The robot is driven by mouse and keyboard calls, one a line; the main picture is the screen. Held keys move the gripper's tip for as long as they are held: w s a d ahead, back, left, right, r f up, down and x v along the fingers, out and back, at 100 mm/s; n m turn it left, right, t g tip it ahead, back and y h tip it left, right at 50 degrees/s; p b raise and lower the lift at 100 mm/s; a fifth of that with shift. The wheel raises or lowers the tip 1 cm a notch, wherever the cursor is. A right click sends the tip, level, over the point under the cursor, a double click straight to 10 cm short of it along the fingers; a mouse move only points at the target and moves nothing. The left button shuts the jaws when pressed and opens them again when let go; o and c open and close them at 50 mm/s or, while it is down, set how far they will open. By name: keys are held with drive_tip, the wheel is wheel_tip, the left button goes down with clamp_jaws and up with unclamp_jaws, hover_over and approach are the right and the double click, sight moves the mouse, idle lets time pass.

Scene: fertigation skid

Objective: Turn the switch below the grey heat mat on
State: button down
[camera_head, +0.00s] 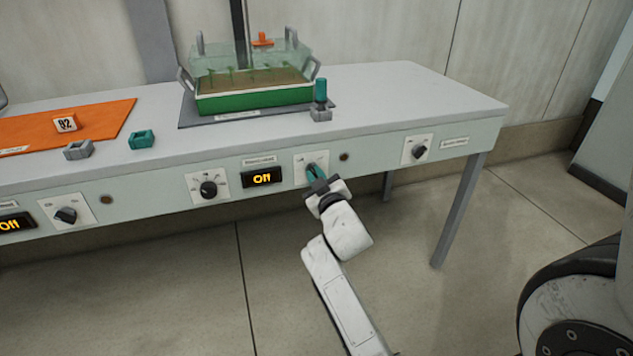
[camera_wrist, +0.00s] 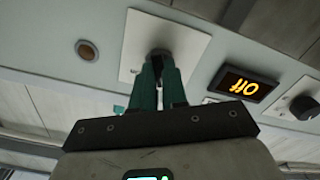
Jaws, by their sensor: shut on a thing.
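The grey heat mat (camera_head: 190,117) lies on the bench under a green seedling tray (camera_head: 255,103). Below it, on the bench's front panel, is a white switch plate (camera_head: 300,160), which also shows in the wrist view (camera_wrist: 190,40). My gripper (camera_head: 313,171) reaches up to this plate from below. In the wrist view, its teal fingers (camera_wrist: 159,68) are shut on the switch's dark knob (camera_wrist: 160,52), which they mostly hide. The knob's angle cannot be told.
A round dial (camera_head: 208,189) sits left of the display, and another knob (camera_head: 419,152) is at the panel's right end. An orange mat (camera_head: 110,118) with an "82" block (camera_head: 65,123) lies at left. The floor in front is clear.

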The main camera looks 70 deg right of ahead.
drive_tip(key=m+b, duration=0.5)
drive_tip(key=m, duration=0.6)
drive_tip(key=shift+f+b, duration=0.15)
drive_tip(key=shift+b, duration=0.2)
drive_tip(key=shift+s+m+b, duration=0.1)
drive_tip(key=shift+m+b, duration=0.6)
drive_tip(key=shift+m, duration=1.2)
drive_tip(key=c, duration=1.2)
unclamp_jaws()
drive_tip(key=shift+o, duration=0.2)
drive_tip(key=v, duration=1)
drive_tip(key=shift+s+a+p, duration=0.25)
drive_tip(key=shift+s+p, duration=0.1)
drive_tip(key=shift+p, duration=0.1)
